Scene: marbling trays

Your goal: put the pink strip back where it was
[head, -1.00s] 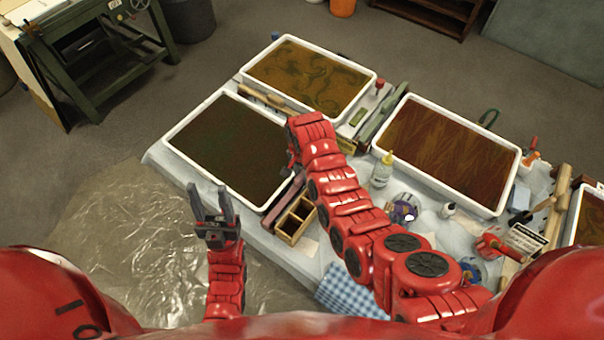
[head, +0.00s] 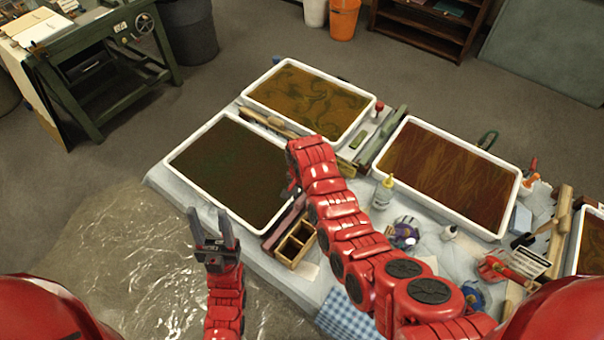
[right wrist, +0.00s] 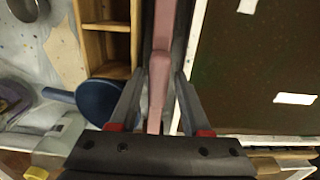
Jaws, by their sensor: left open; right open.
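The pink strip (head: 287,221) lies on the covered table in the head view, between the dark green tray (head: 174,169) and a small wooden box (head: 279,255). In the right wrist view the pink strip (right wrist: 160,72) runs lengthwise between the two fingers of my right gripper (right wrist: 158,80). Those fingers are open, one on each side of it, with a gap visible. In the head view my right gripper (head: 292,190) is mostly hidden by its own arm. My left gripper (head: 214,222) is open and empty, off the near left side of the table.
Two other marbling trays (head: 333,138) (head: 520,183) stand behind and to the right. A yellow-capped bottle (head: 383,194), a blue checked cloth (head: 345,314) and small tools crowd the right side. Plastic sheeting (head: 110,245) covers the floor at left.

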